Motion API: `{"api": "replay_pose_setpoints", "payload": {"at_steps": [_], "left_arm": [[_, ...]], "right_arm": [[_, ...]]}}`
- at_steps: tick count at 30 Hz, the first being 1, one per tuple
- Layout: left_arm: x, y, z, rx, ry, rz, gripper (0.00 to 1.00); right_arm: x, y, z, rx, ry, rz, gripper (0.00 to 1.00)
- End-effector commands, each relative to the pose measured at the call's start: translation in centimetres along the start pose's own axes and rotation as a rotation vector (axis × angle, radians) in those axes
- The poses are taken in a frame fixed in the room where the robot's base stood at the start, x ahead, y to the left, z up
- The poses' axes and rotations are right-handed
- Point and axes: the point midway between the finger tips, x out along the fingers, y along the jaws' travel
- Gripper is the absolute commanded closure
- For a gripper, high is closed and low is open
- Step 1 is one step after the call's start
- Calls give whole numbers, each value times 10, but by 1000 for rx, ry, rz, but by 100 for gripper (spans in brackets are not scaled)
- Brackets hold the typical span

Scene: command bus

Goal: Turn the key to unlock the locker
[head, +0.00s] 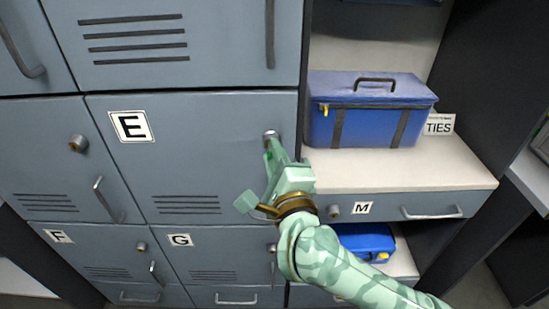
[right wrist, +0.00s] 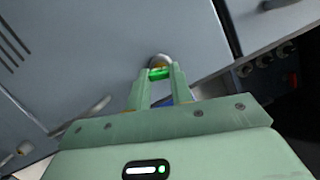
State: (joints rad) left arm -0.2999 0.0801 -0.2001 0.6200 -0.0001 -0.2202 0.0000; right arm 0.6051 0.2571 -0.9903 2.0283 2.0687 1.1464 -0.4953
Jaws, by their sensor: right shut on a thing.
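The locker door marked E (head: 210,165) is a closed blue-grey door. Its round metal lock (head: 270,134) is near the upper right edge of the door; it also shows in the right wrist view (right wrist: 160,59). My right gripper (head: 272,150) reaches up to this lock from below right. In the right wrist view its fingertips (right wrist: 160,76) are shut on a small bright green key (right wrist: 159,73), right at the lock. The fingers hide most of the key, and I cannot tell how far it is turned. My left gripper is not in view.
Locker G (head: 210,268) and locker F (head: 85,250) are below, with protruding handles and locks. On the right, a blue case (head: 365,125) and a TIES sign (head: 439,124) stand on an open shelf (head: 440,175) above drawer M (head: 385,207). Another blue case (head: 366,243) sits lower.

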Motion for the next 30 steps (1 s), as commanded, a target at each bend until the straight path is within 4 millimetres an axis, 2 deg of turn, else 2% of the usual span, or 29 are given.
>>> {"api": "replay_pose_setpoints", "payload": {"at_steps": [8, 24, 30], "left_arm": [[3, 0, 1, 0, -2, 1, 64], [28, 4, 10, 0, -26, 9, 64], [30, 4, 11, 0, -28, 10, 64]], "right_arm": [[0, 2, 0, 17, 0, -3, 94], [0, 5, 0, 265, 0, -68, 94], [1, 2, 0, 304, 0, -79, 94]]}}
